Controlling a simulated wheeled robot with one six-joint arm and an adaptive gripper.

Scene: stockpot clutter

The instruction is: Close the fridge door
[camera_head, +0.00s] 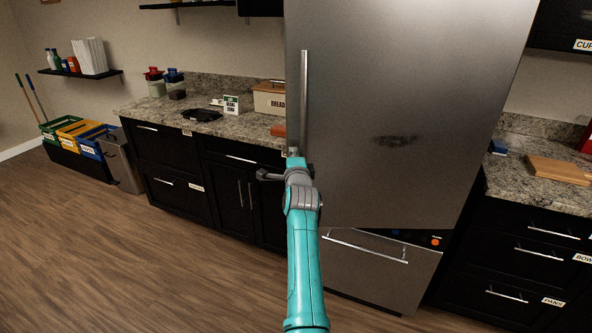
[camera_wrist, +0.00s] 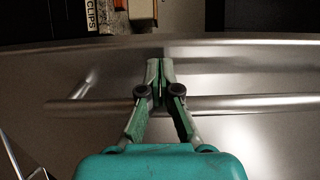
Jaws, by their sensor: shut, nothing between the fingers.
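The fridge door (camera_head: 420,90) is a tall grey metal panel, standing partly open in the head view, its left side swung out toward me. A dark gap with small coloured items (camera_head: 435,241) shows under its lower right edge. Its long bar handle (camera_head: 304,90) runs upright along the left side; in the wrist view the bar (camera_wrist: 250,102) crosses behind my fingers. My gripper (camera_head: 293,153) is shut and empty at the handle's lower end. In the wrist view its fingertips (camera_wrist: 159,66) lie over the door face near its edge; whether they touch cannot be told.
The grey lower drawer (camera_head: 370,275) with a bar handle stands below the door. A granite counter (camera_head: 237,132) with a bread box (camera_head: 269,101) is on the left. Another counter (camera_head: 520,185) with a wooden board (camera_head: 557,170) is on the right. The wood floor (camera_head: 170,275) is clear at left.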

